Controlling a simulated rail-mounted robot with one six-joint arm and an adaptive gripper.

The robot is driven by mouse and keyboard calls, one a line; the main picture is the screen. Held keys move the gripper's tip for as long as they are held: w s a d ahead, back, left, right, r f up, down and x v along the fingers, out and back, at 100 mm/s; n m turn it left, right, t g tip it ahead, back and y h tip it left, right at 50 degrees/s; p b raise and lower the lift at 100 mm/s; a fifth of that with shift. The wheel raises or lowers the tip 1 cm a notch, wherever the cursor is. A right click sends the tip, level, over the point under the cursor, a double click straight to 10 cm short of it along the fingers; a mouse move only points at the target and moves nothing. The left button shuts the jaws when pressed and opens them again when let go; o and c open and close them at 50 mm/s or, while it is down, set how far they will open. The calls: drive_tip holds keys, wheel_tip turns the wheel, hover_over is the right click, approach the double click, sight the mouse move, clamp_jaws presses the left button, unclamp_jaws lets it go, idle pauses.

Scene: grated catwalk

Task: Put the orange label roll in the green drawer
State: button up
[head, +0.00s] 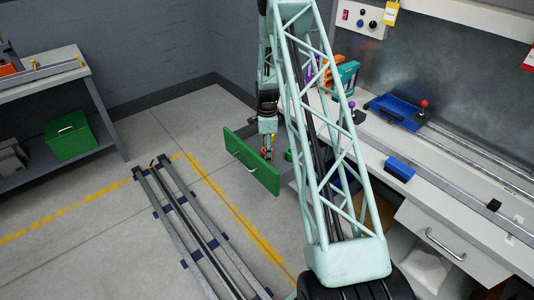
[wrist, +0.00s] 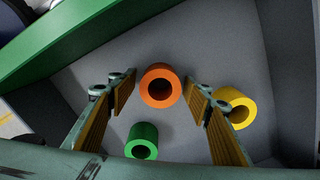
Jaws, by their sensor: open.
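The green drawer stands pulled open, its green front (head: 251,162) facing the floor side in the head view. Its green front edge (wrist: 110,30) and grey inside (wrist: 210,45) show in the wrist view. The orange label roll (wrist: 160,97) stands upright inside the drawer, its hole facing the camera. My gripper (wrist: 160,92) is open around it, with one finger on each side and a visible gap to both. In the head view my gripper (head: 268,152) reaches down behind the drawer front, which partly hides the fingertips.
A green roll (wrist: 141,141) and a yellow roll (wrist: 237,107) are also in the drawer, the yellow one close beside the right finger. The workbench (head: 365,140) holds a blue tray (head: 396,110) and a blue block (head: 400,169). A floor rail (head: 195,230) runs left of the drawer.

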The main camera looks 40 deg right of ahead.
wheel_tip(320, 180, up, 12)
drive_tip(key=p, duration=0.2)
idle(0.5)
idle(0.4)
drive_tip(key=shift+r, duration=0.1)
